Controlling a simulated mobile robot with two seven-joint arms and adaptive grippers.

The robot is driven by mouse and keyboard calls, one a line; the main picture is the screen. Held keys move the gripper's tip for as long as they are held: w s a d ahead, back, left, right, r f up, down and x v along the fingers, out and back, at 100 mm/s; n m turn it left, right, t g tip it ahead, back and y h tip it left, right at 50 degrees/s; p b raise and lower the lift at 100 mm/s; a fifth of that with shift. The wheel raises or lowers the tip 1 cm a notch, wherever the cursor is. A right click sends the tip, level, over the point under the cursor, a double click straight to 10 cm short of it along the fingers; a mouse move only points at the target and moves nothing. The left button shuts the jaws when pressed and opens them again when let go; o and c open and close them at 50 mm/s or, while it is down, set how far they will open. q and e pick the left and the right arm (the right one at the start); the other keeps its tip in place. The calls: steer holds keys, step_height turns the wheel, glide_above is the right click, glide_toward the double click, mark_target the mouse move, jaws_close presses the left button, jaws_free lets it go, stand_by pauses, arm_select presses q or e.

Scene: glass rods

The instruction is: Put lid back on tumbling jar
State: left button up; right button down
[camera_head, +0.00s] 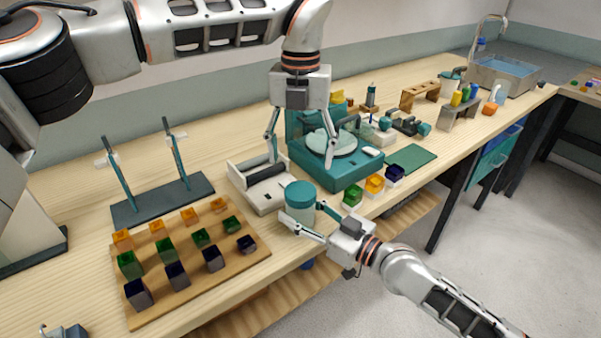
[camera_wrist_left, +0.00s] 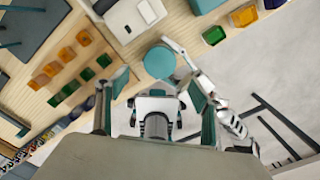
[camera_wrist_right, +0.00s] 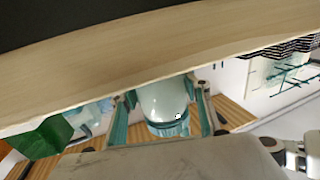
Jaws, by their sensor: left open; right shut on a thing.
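The jar (camera_head: 300,214) has a pale body and a round teal lid (camera_head: 300,190) on its top. It is upright near the front edge of the bench. My right gripper (camera_head: 303,224) is shut on the jar's body from the front. The pale body also shows between its fingers in the right wrist view (camera_wrist_right: 164,100), with a teal band at one end. Whether the jar touches the bench is unclear. My left gripper (camera_head: 302,160) is open and empty, higher up and behind the jar. In the left wrist view the lid (camera_wrist_left: 159,62) lies beyond the open fingers.
A white device with a dark roller (camera_head: 264,176) stands beside the jar at left. A teal machine with a round plate (camera_head: 331,143) is behind it. A wooden board of coloured blocks (camera_head: 185,225) lies at left. Small coloured pots (camera_head: 374,184) stand at right.

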arm_select(q)
step_height(320, 180, up, 3)
steer(key=shift+r, duration=0.2)
arm_select(e)
steer(key=c, duration=1)
jaws_free()
steer(key=v, duration=1.2)
